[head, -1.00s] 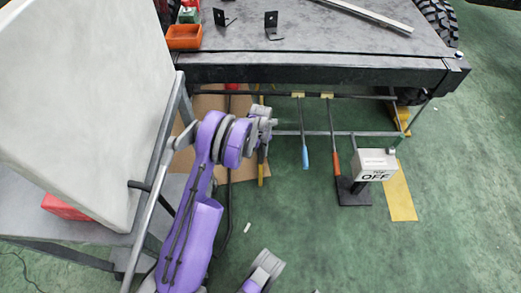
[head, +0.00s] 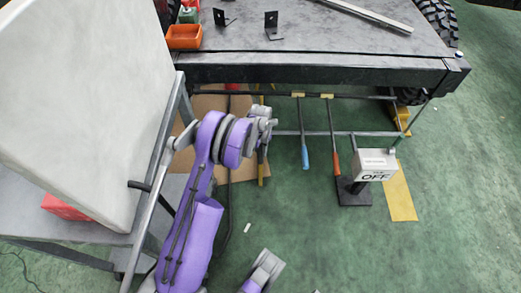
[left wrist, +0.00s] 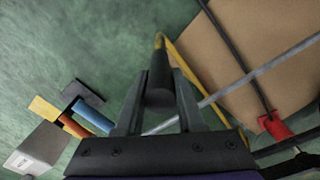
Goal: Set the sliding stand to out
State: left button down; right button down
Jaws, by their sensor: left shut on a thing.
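My left gripper (left wrist: 158,112) is shut on a dark cylindrical grip (left wrist: 160,82), with one finger on each side of it. A yellow piece shows just beyond the grip. In the head view my left gripper (head: 262,122) is under the near edge of the chassis table, beside a yellow rod (head: 261,172). Its fingers and the grip are mostly hidden there. I cannot tell for sure which part is the sliding stand.
Blue-handled (head: 305,157) and orange-handled (head: 335,162) levers hang between the gripper and the OFF box. A thin grey bar (head: 310,133) runs behind them. A grey cart with a large pale panel (head: 80,100) is close on the left. The green floor in front is mostly clear.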

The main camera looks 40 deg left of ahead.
dwell(0.5)
